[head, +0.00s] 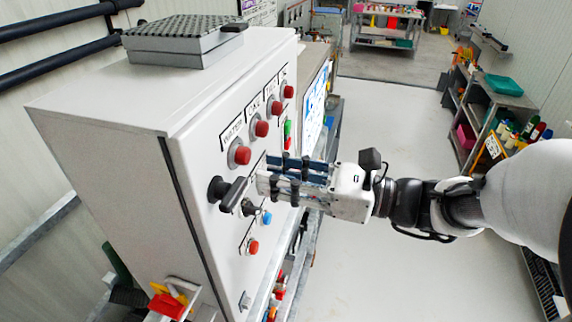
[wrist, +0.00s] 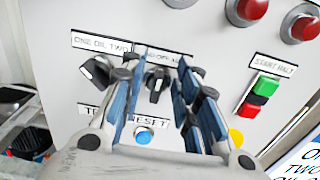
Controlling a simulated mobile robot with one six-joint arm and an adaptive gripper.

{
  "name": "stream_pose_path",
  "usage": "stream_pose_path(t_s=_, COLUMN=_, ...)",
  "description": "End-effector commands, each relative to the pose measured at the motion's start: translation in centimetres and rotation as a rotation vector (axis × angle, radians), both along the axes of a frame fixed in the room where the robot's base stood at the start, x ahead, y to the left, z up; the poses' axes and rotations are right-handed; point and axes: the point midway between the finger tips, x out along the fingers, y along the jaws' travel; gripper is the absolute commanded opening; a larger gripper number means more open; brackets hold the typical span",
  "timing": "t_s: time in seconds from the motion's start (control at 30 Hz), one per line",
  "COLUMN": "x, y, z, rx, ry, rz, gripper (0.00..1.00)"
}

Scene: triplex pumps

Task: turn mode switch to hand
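A black selector knob (wrist: 159,84) on the white panel shows in the wrist view under a label, partly hidden by a finger, that reads "-OFF-". I take it to be the mode switch. Its pointer looks near upright. My gripper (wrist: 155,90) is open, with one blue-padded finger on each side of the knob and gaps visible; contact cannot be told. In the head view my gripper (head: 262,180) is close to the panel face, and its fingers seem to hide this knob.
A second black knob (wrist: 95,71) labelled "ONE OIL TWO" sits left. A blue button (wrist: 144,135) lies below, near "RESET". Green and red start/halt buttons (wrist: 258,94) are right. A large black handle (head: 232,193) sticks out of the cabinet (head: 110,140). Open floor lies right.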

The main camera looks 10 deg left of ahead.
Motion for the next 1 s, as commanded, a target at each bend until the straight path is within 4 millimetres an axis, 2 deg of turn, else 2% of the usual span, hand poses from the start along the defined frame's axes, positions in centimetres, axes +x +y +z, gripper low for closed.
stream_pose_path(t_s=0.07, x=0.0, y=-0.02, z=0.0, rx=0.0, ry=0.0, rz=0.0, gripper=0.23)
stream_pose_path(t_s=0.4, x=0.0, y=-0.03, z=-0.01, rx=0.0, ry=0.0, rz=0.0, gripper=0.01)
stream_pose_path(t_s=0.77, x=-0.01, y=-0.03, z=-0.03, rx=0.0, ry=-0.004, rz=0.0, gripper=0.0)
stream_pose_path(t_s=1.0, x=-0.13, y=-0.02, z=-0.17, rx=-0.006, ry=-0.073, rz=0.0, gripper=0.0)
